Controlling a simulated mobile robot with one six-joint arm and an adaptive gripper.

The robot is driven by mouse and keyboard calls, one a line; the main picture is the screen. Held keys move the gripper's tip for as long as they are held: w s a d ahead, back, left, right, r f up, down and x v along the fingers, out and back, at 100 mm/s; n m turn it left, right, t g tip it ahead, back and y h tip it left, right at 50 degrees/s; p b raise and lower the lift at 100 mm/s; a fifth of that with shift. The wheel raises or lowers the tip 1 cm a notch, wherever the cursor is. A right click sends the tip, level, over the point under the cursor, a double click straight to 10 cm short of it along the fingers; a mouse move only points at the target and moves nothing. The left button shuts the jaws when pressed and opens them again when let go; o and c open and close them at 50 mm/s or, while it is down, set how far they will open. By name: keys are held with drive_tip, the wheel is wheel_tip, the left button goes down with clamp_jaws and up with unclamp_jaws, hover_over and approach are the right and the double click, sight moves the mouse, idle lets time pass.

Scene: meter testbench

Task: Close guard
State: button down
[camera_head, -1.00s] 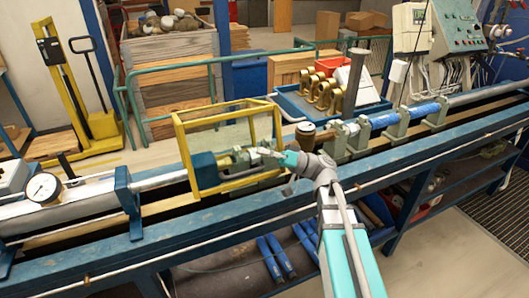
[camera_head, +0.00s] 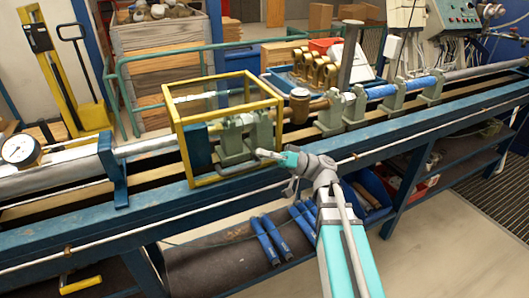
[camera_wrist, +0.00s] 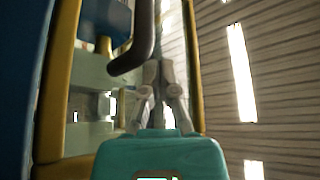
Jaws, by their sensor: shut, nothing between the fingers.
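The guard (camera_head: 221,115) is a yellow box-shaped frame with see-through sides on the blue bench. Grey-green clamp parts (camera_head: 236,138) stand inside it. My gripper (camera_head: 262,153) is at the lower right of its front side; contact cannot be told in the head view. In the wrist view my gripper (camera_wrist: 158,68) is shut and empty. A dark curved bar (camera_wrist: 140,45), like a handle, hangs just in front of the fingertips, and I cannot tell whether they touch. Yellow frame bars show left (camera_wrist: 56,90) and right (camera_wrist: 194,75). How far the guard is open is unclear.
The bench (camera_head: 345,150) runs across the view. A dial gauge (camera_head: 20,150) is at left. A brass-coloured cylinder (camera_head: 300,105), a grey post (camera_head: 350,55) and blue pipe fittings (camera_head: 381,90) stand right of the guard. The floor at lower right is clear.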

sight(266, 163)
drive_tip(key=shift+s+f+b, duration=0.2)
drive_tip(key=shift+f+b, duration=0.25)
drive_tip(key=shift+f, duration=0.35)
drive_tip(key=shift+s+f+b, duration=0.25)
drive_tip(key=shift+b, duration=0.05)
drive_tip(key=shift+s+d, duration=0.1)
drive_tip(key=shift+s, duration=0.05)
drive_tip(key=shift+d+f, duration=0.1)
drive_tip(key=shift+f, duration=0.1)
drive_tip(key=shift+d+f+b, duration=0.1)
drive_tip(key=shift+d+b, duration=0.05)
drive_tip(key=shift+b, duration=0.2)
drive_tip(key=w+d+f+b, duration=0.3)
drive_tip(key=d+b, duration=0.1)
drive_tip(key=d, duration=0.4)
drive_tip(key=shift+d+f, duration=0.15)
drive_tip(key=shift+f, duration=0.1)
